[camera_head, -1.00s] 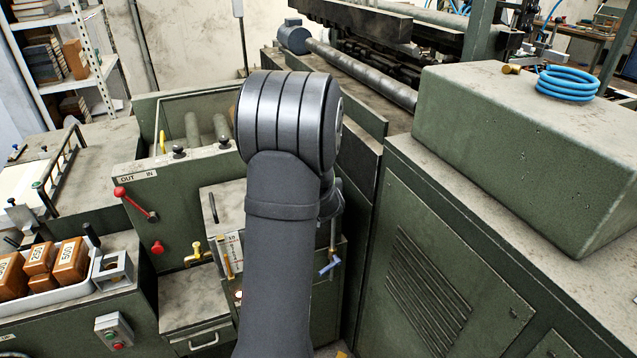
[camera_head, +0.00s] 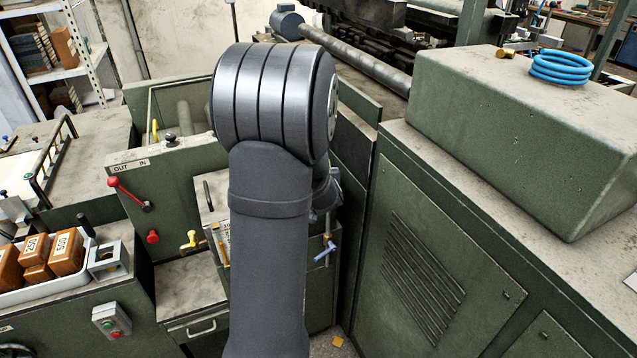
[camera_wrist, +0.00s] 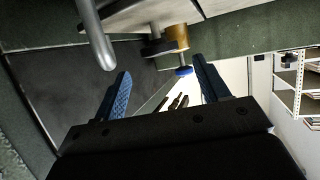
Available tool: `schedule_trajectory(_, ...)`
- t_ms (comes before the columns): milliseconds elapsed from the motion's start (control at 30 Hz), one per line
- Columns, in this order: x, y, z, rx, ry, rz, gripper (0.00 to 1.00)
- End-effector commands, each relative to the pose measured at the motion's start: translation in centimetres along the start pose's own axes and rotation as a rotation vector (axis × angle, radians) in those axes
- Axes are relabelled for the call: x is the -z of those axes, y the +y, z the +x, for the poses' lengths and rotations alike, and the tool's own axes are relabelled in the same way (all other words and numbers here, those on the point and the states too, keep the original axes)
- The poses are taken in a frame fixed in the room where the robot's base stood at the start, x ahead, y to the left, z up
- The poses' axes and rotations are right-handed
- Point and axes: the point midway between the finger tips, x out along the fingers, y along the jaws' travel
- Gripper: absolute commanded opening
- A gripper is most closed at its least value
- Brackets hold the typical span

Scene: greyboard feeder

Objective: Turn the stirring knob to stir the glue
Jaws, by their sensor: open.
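I cannot tell for certain which part is the stirring knob. In the wrist view, a dark round knob (camera_wrist: 157,47), a brass-coloured cylinder (camera_wrist: 178,38) and a small blue part (camera_wrist: 184,71) hang under a pale plate, beyond the fingertips. My gripper (camera_wrist: 163,85) is open, its two blue-padded fingers wide apart with nothing held between them. A blue-handled valve (camera_head: 325,250) shows just right of my arm. A yellow tap (camera_head: 190,240) is to its left.
A grey rod (camera_wrist: 95,35) is close to the left finger in the wrist view. A red lever (camera_head: 128,192) and a red knob (camera_head: 153,237) are on the left panel. A large green cabinet (camera_head: 430,270) stands close at the right. A tray of weights (camera_head: 85,277) is at the left.

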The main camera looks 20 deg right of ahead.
Motion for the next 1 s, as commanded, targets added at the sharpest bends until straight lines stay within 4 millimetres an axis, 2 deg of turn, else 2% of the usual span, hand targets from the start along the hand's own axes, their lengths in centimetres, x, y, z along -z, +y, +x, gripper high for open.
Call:
schedule_trajectory(200, 0.1, 0.0, -4.3, -0.001, 0.003, 0.0, 0.68)
schedule_trajectory(600, 0.1, 0.0, -11.0, -0.002, 0.002, 0.0, 0.68)
schedule_trajectory(800, 0.0, 0.0, -12.7, 0.0, 0.002, 0.0, 0.68)
schedule_trajectory(1000, 0.0, 0.0, -13.1, 0.0, 0.001, 0.001, 0.68)
